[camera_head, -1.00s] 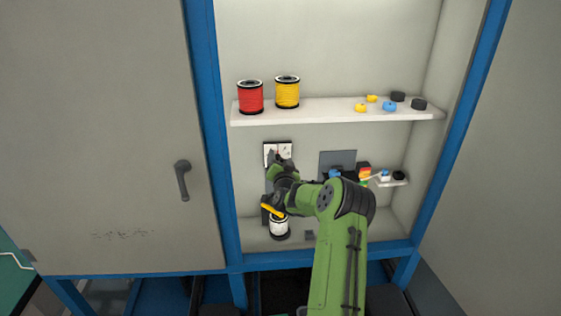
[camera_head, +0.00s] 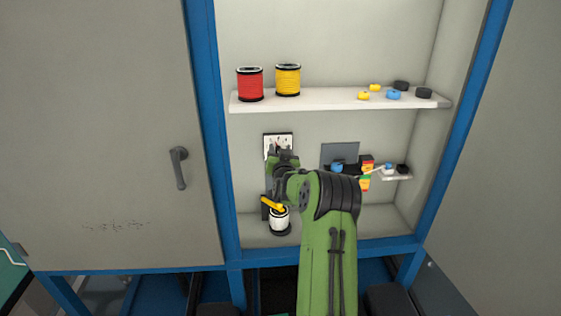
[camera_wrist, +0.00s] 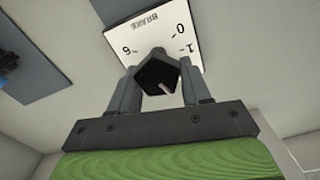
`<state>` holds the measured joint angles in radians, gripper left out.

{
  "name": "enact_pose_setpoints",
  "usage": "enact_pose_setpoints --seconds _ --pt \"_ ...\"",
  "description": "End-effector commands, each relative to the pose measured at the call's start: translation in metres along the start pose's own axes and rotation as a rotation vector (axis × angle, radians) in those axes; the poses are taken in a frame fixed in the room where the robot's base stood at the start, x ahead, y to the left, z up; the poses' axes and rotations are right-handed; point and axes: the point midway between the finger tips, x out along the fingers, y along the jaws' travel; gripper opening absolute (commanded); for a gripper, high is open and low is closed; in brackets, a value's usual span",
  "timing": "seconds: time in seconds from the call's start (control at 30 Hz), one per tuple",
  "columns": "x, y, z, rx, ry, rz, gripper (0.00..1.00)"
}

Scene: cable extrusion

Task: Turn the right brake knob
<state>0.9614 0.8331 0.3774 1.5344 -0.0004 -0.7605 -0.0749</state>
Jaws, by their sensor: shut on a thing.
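The brake knob (camera_wrist: 156,71) is a dark, many-sided knob with a white line that points down and to the right in the wrist view. It sits on a white panel (camera_wrist: 155,30) marked BRAKE with the figures 6, 0 and 1, seen upside down there. My gripper (camera_wrist: 157,82) has its two fingers on either side of the knob and is shut on it. In the head view the white panel (camera_head: 278,140) is on the cabinet's back wall, and my gripper (camera_head: 284,157) covers its lower part and hides the knob.
A white spool (camera_head: 279,219) with a yellow part (camera_head: 271,204) stands just below my gripper. A grey panel (camera_head: 340,153) and a small shelf (camera_head: 395,177) with small parts are at right. The upper shelf (camera_head: 335,100) holds red and yellow spools and small pieces.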

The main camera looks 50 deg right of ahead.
Motion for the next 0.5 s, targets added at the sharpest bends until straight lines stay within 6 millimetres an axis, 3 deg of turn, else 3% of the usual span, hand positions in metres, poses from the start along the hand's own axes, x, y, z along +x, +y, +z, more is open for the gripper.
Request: enact_pose_setpoints --seconds 0.5 --pt "0.0 -0.0032 0.0032 -0.322 0.002 -0.001 0.17"
